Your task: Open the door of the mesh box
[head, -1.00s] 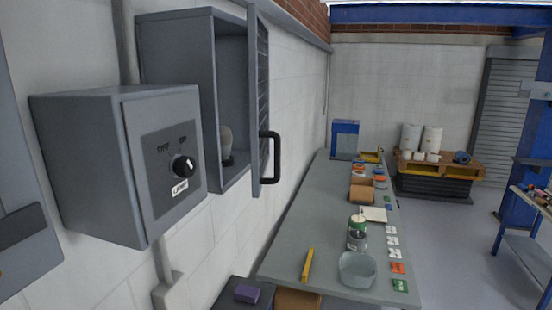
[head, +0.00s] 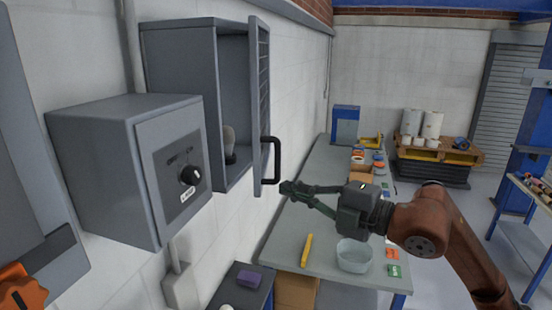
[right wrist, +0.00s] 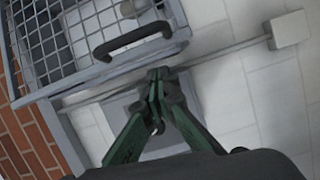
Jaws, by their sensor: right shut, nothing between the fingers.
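The mesh box (head: 190,75) is a grey cabinet on the left wall. Its door (head: 262,110) stands ajar, swung out from the box, and a pale bulb-shaped object (head: 229,145) shows inside. A black handle (head: 277,160) is on the door's outer face. My right gripper (head: 287,188) is shut and empty, just below and to the right of the handle, apart from it. In the right wrist view the handle (right wrist: 133,40) lies beyond the shut fingertips (right wrist: 158,75), on the edge of the mesh door (right wrist: 60,50). My left gripper is not in view.
A grey switch box (head: 130,170) with a black knob hangs left of the mesh box. Below is a long workbench (head: 325,235) with a clear bowl (head: 354,253), a yellow bar (head: 306,250) and small cards. Open air lies right of the door.

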